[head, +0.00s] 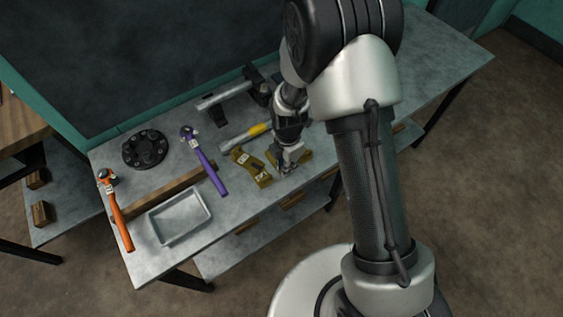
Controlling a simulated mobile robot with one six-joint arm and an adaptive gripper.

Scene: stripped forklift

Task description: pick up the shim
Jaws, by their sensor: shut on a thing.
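In the head view, a flat brass-yellow plate, which looks like the shim (304,157), is at the front part of the grey workbench, partly hidden behind my gripper. My gripper (286,170) points down at this plate and is shut on it. The contact is small and partly covered by the fingers. I cannot tell whether the plate is clear of the bench top. A second brass-yellow piece with pale labels (250,167) lies just left of my gripper, apart from it.
A dark panel stands behind. The bench's right end looks clear.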

